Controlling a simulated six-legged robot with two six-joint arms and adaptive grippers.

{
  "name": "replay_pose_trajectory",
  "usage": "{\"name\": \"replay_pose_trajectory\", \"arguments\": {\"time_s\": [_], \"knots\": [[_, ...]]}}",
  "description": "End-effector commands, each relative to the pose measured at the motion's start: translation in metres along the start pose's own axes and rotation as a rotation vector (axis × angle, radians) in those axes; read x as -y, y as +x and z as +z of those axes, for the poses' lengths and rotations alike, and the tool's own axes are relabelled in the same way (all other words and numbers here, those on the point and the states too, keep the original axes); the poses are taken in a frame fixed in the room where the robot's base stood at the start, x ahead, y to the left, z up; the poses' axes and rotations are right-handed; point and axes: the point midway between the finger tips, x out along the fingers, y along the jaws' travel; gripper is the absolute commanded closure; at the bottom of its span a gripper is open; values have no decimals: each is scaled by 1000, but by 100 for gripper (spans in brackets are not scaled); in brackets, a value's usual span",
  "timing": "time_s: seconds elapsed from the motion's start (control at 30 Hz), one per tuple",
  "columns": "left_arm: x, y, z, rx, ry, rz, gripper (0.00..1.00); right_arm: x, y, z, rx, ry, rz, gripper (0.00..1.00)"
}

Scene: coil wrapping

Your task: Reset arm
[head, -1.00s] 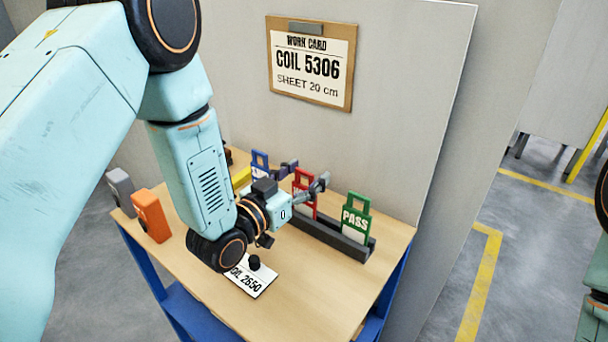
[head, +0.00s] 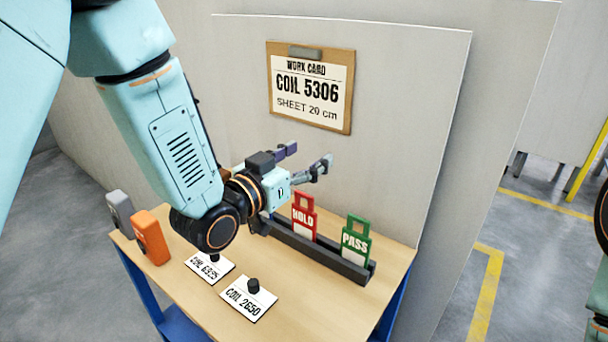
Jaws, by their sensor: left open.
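My left gripper (head: 304,162) is open and empty. It is raised above the back of the wooden table (head: 318,294), its fingers pointing right toward the grey panel. Below it, a dark rack (head: 318,250) holds a red HOLD tag (head: 303,217) and a green PASS tag (head: 355,240), both upright. The left end of the rack is hidden behind my left arm. At the right edge, part of my right arm shows, but its gripper does not.
A work card (head: 310,88) reading COIL 5306, SHEET 20 cm hangs on the panel. Cards COIL 2650 (head: 243,307) and one partly covered (head: 205,270) lie on the table, each with a black knob. An orange device (head: 150,236) and a grey one (head: 120,212) stand at the left.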

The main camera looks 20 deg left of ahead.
Motion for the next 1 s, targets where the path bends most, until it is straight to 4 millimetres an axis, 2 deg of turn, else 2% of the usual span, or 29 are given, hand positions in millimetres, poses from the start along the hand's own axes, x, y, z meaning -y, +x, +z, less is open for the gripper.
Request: {"name": "replay_pose_trajectory", "arguments": {"time_s": [0.23, 0.67, 1.0], "knots": [[0, 0, -16, 1, 0, 0, 34, 0, -6, 0, 0, 0, 0, 60], [0, 0, -72, 0, 0, 0, 34, 0, -63, 0, 0, 0, 0, 60], [0, 0, -95, 0, 0, 0, 34, 1, -85, 0, 0, 0, 0, 60]]}}
